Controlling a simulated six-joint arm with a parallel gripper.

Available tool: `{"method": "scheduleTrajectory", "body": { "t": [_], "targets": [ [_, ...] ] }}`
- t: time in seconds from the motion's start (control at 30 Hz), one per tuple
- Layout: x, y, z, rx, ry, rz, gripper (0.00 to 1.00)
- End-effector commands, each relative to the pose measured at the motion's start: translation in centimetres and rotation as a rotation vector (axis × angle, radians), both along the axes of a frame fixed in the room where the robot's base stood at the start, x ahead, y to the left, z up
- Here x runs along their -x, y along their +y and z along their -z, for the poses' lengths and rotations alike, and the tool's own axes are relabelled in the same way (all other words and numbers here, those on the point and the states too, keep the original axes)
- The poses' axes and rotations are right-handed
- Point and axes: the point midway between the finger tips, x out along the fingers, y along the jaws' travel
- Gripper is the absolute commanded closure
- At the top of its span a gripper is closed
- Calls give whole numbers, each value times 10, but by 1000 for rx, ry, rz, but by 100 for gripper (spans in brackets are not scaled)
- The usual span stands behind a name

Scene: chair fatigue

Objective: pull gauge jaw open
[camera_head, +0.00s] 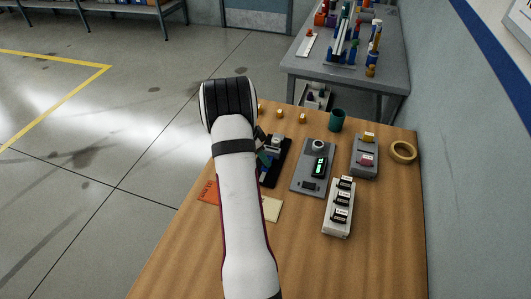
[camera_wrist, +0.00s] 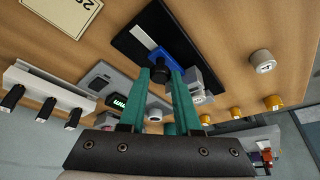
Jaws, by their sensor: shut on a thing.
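The gauge is a black plate (camera_head: 272,173) on the wooden table, partly hidden behind my arm in the head view. In the wrist view its black plate (camera_wrist: 130,42) carries a blue and white strip (camera_wrist: 145,40) and a grey jaw block (camera_wrist: 196,84). My gripper (camera_wrist: 159,82) has two teal fingers, shut on a small black knob (camera_wrist: 158,74) at the gauge. The fingers stand just left of the grey jaw block. In the head view only a bit of teal finger (camera_head: 263,157) shows beside my arm. The gap of the jaw is hidden.
Right of the gauge are a grey box with a lit display (camera_head: 308,180), a white strip with several black switches (camera_head: 338,222), a grey block (camera_head: 365,143), a teal cup (camera_head: 337,120) and a tape ring (camera_head: 403,152). Small yellow pieces (camera_head: 302,118) lie behind.

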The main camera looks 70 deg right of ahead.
Motion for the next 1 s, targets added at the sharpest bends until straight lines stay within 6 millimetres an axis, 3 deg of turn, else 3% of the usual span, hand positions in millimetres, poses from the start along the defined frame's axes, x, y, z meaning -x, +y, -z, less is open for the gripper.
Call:
{"method": "scheduleTrajectory", "body": {
  "t": [0.17,0.2,0.33,0.6,0.73,0.87,1.0],
  "targets": [
    [1,4,2,-12,3,9,100],
    [1,4,2,-12,4,10,63],
    [1,4,2,-11,4,9,40],
    [1,3,1,-9,3,7,40],
    [-2,5,-9,-7,3,5,40],
    [-11,13,-39,-4,2,3,40],
    [-24,26,-83,-5,0,5,40]
  ]
}}
